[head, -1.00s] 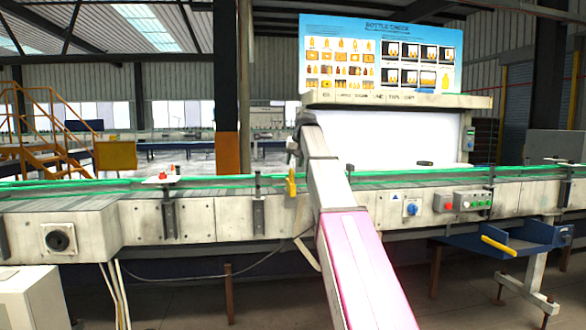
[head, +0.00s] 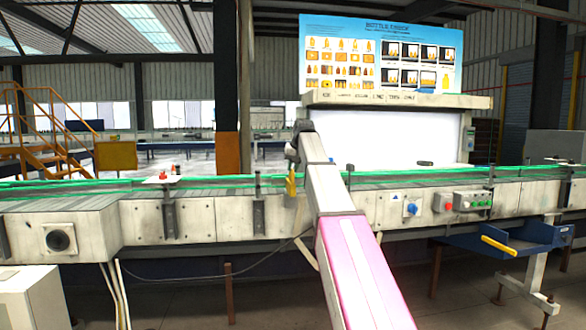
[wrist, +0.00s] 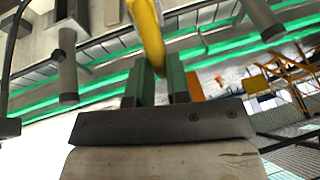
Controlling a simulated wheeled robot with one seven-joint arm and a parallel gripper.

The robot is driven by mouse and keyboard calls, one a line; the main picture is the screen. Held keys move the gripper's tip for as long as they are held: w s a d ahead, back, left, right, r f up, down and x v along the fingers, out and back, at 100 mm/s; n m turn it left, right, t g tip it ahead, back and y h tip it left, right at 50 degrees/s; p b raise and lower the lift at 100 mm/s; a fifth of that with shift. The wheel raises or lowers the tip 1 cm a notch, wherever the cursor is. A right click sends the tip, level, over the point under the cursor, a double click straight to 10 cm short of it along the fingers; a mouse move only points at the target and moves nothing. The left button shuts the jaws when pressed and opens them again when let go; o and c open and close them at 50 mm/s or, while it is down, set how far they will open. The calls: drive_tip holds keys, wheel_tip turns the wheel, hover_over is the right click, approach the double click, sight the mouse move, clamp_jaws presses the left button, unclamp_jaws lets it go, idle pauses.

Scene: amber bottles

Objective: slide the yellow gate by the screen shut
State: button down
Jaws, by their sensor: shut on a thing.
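The yellow gate (head: 291,184) is a small upright yellow piece at the conveyor's near rail, just left of the white lit screen (head: 385,138). My gripper is at the far end of my arm, beside the gate; its fingers are hard to make out in the head view. In the wrist view my gripper (wrist: 157,82) has its two dark fingers closed on the yellow gate (wrist: 148,32), which runs from between them to the top edge. The gate's lower end and its mount are partly hidden.
Green guide rails (head: 85,183) run along the conveyor. Dark rail posts stand left of the gate (head: 258,190) and right of my arm (head: 349,176). A control box with buttons (head: 462,201) and a blue tray (head: 520,238) are at the right.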

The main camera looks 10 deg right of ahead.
drive_tip(key=w, duration=0.6)
drive_tip(key=shift+w, duration=0.15)
drive_tip(key=c, duration=1.1)
unclamp_jaws()
drive_tip(key=v, duration=1)
drive_tip(key=shift+r, duration=0.35)
